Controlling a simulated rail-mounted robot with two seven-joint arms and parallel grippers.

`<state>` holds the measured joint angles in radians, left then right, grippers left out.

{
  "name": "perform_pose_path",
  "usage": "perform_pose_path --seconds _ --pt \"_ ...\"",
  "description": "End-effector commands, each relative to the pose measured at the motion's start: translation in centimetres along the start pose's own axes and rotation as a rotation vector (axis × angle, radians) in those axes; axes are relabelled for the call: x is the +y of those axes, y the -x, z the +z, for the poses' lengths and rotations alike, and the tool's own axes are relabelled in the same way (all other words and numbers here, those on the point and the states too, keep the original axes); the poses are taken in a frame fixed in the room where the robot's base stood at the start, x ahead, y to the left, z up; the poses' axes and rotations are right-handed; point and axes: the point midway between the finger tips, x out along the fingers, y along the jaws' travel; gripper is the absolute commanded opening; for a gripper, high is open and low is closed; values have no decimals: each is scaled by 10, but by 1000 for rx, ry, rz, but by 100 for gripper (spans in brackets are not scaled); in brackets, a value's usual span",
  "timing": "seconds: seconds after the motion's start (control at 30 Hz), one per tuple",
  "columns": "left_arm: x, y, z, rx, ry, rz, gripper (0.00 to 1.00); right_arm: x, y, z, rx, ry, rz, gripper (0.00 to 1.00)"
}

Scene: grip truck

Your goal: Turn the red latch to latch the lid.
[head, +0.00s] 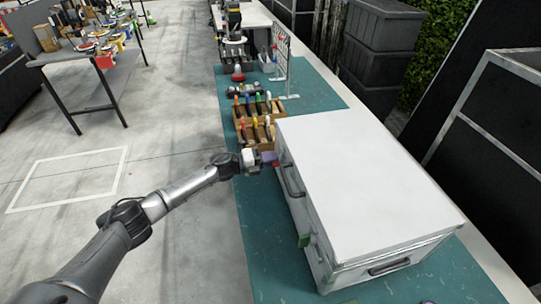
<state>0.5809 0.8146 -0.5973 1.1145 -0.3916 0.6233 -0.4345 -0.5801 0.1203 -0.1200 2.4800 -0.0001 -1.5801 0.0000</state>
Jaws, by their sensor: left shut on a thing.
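A large white case (365,180) with a closed-looking lid stands on the green mat, with dark handles on its front and right end. My left gripper (267,160) is at the far end of the case's front side. It is shut on a small red latch (276,163), of which only a little shows beside the fingers. A green latch (304,240) sits on the same front side, nearer to me. I cannot tell the exact turn of the red latch. My right gripper is not in view.
A wooden rack (258,119) with several coloured-handled tools stands just beyond the case, close to my left gripper. A wire grid stand (281,55) is farther back. The floor left of the bench (190,250) is open.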

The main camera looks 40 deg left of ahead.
Motion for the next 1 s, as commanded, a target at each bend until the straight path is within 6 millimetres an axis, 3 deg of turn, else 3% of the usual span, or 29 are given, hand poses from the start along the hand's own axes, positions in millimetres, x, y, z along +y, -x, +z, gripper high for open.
perform_pose_path --seconds 0.4,0.97,1.0 --pt "0 0 0 0 165 0 0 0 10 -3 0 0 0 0" --pt "1 0 0 0 190 0 0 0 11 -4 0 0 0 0" --pt "1 0 0 0 190 0 14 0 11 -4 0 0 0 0"
